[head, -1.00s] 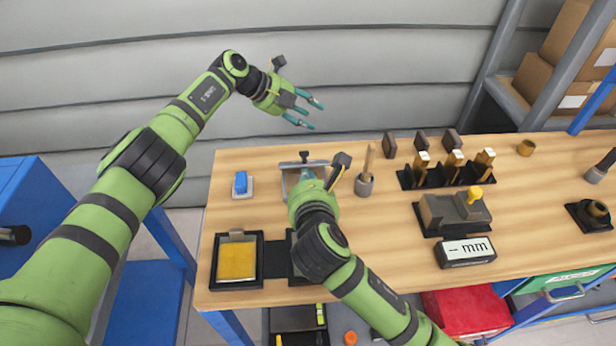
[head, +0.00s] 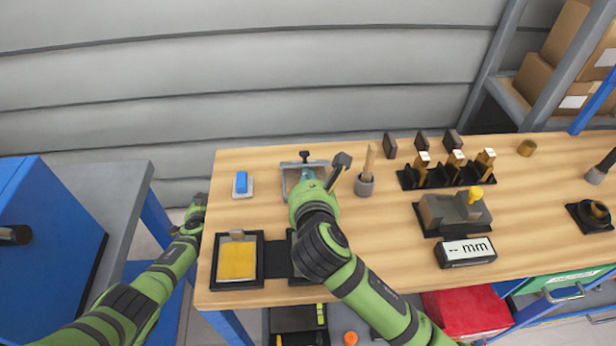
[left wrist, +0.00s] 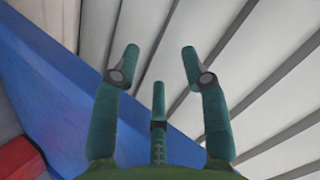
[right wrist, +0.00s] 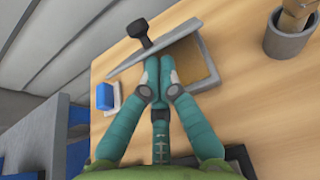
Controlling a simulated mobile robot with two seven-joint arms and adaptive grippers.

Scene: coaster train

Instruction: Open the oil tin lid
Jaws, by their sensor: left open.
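The oil tin (head: 286,184) is a grey open-topped box at the back left of the bench. Its lid (head: 303,163) stands up on edge at the back, with a black knob (head: 304,155). The right wrist view shows the raised lid (right wrist: 178,38) and the tan inside of the tin (right wrist: 205,66). My right gripper (right wrist: 158,62) has its fingertips together, at or very near the lid's inner face; contact is unclear. It partly hides the tin in the head view. My left gripper (left wrist: 160,55) is open and empty, left of the bench.
A blue block (head: 241,183) on a white base sits left of the tin. A black tray with a yellow pad (head: 237,260) lies in front. A grey cup (head: 364,186) with a wooden handle stands close right of the tin. A blue cabinet (head: 50,230) is at far left.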

